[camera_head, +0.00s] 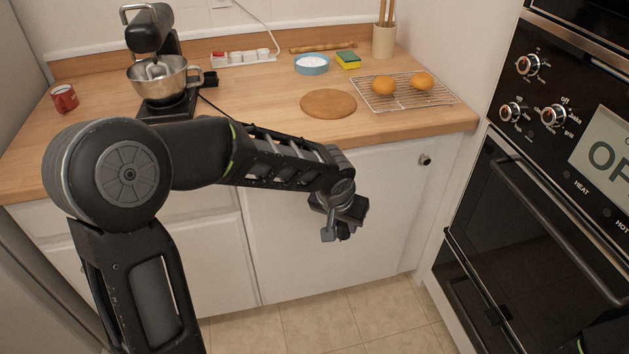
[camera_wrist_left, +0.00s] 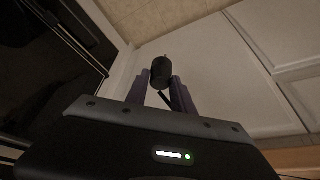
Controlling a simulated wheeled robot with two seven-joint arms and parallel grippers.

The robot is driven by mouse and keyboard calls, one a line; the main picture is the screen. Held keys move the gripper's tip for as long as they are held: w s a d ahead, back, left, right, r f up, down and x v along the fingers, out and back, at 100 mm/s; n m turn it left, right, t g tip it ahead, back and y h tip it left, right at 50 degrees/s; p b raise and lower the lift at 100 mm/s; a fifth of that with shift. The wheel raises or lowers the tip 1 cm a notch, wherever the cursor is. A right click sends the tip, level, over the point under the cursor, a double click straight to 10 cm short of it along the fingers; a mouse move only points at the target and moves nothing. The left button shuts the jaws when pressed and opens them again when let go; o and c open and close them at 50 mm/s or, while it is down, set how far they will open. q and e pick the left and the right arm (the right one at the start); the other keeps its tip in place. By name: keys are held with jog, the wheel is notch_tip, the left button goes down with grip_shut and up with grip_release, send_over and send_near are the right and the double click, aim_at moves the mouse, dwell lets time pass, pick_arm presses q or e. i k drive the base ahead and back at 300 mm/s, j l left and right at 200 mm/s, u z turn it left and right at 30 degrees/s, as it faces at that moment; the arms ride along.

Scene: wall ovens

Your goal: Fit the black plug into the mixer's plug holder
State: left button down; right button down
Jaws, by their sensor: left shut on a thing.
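My left gripper (camera_head: 338,232) hangs in front of the white lower cabinet, below the counter edge. In the left wrist view its two fingers (camera_wrist_left: 160,84) are shut on the black plug (camera_wrist_left: 161,69), a short dark cylinder with a small tip sticking out. The mixer (camera_head: 150,32), black with a steel bowl (camera_head: 163,80), stands on the counter at the back left, well away from the gripper. A small black block (camera_head: 210,79) sits right of the bowl; I cannot tell if it is the plug holder. My right gripper is out of view.
A round wooden board (camera_head: 328,104), a wire rack (camera_head: 432,97) with two oranges, and a blue bowl (camera_head: 311,64) lie on the counter. A red mug (camera_head: 64,98) stands left. The wall oven (camera_head: 548,200) bounds the right. Floor space before the cabinets is clear.

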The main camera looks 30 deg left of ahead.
aim_at(211, 81)
jog(key=u, duration=1.85)
jog(key=i+l, duration=0.45)
jog(key=l, duration=0.05)
